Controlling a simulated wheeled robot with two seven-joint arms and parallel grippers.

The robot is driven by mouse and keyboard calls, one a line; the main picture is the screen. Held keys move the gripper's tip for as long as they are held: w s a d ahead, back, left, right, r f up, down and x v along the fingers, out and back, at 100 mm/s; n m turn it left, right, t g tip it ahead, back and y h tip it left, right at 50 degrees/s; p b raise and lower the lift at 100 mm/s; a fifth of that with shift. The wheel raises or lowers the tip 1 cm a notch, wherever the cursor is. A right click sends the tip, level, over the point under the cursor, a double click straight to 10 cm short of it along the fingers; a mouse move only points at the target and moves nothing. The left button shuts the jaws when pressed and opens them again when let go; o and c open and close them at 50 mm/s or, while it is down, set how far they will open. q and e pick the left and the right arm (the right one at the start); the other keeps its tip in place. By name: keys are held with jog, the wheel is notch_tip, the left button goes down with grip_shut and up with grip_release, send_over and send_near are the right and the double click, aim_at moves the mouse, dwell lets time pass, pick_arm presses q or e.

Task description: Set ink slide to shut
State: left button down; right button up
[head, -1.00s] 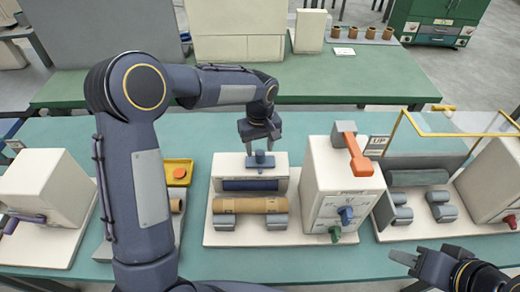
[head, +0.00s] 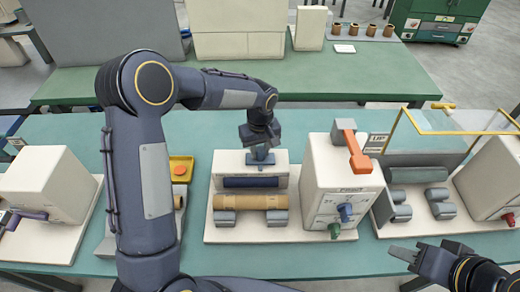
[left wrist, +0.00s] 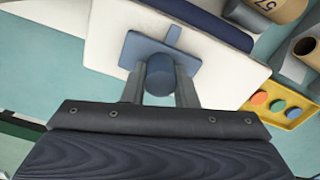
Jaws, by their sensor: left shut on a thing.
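The ink slide is a small blue plate with a round knob (left wrist: 160,75) on top of the white housing (head: 281,157) of the middle machine. It also shows in the head view (head: 260,161). My left gripper (left wrist: 158,86) is over it from above, with one finger on each side of the knob, shut on it. The fingertips are partly hidden in the head view. My right gripper (head: 405,254) is at the lower right, away from the machines, and its finger gap is unclear.
A brown roll (head: 250,201) lies in front of the housing. A white control box (head: 343,190) with an orange lever (head: 358,155) stands to the right. A yellow tray (head: 181,163) sits left. A yellow-framed clear guard (head: 455,121) is farther right.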

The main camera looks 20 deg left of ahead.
pick_arm(q)
jog(key=shift+a, duration=0.35)
jog(key=a, duration=0.1)
jog(key=s+a+b, duration=0.1)
jog(key=a, duration=0.1)
jog(key=a+b, duration=0.1)
jog(key=a, duration=0.1)
jog(key=shift+s+a, duration=0.2)
jog(key=shift+s, duration=0.15)
jog(key=c, duration=1.5)
grip_release()
jog(key=shift+c, duration=0.2)
jog(key=o, duration=0.4)
jog(key=shift+a, duration=0.15)
jog(key=shift+r, duration=0.1)
